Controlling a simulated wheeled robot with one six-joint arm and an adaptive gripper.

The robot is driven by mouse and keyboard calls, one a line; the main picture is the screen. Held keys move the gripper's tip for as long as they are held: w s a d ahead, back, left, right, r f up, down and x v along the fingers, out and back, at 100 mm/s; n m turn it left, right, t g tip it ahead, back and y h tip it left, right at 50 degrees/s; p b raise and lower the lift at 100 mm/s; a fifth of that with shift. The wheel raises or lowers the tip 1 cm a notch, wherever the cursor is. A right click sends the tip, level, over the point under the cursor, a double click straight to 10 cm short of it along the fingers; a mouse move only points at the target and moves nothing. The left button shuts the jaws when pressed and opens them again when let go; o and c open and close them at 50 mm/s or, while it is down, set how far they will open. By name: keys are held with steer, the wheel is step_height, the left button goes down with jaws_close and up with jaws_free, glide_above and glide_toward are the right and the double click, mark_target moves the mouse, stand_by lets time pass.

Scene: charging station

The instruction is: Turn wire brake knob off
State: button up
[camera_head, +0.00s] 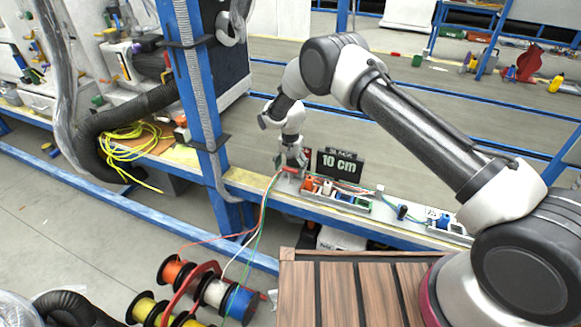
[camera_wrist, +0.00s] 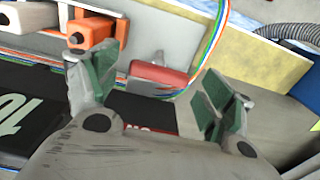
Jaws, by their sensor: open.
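My gripper (camera_head: 292,160) points down over the far-left end of the wire fixture on the blue bench. In the wrist view its two green-padded fingers (camera_wrist: 157,84) are spread apart with nothing held between them. A red block-like knob (camera_wrist: 160,74) lies in the gap between the fingers, just beyond the tips; it looks like the wire brake knob, though I cannot be sure. Contact with it does not show. An orange block (camera_wrist: 95,40) with a dark round end stands beside the left finger. Coloured wires (camera_wrist: 212,55) run past the red knob's right side.
A black "10 cm" sign (camera_head: 340,163) stands close right of the gripper. A blue post (camera_head: 197,90) rises to its left. Wire spools (camera_head: 212,293) stand in front, their strands reaching the fixture.

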steer(key=c, duration=1)
steer(key=n, duration=0.4)
steer(key=shift+n, duration=0.4)
steer(key=n, duration=0.9)
steer(key=shift+n, duration=2.1)
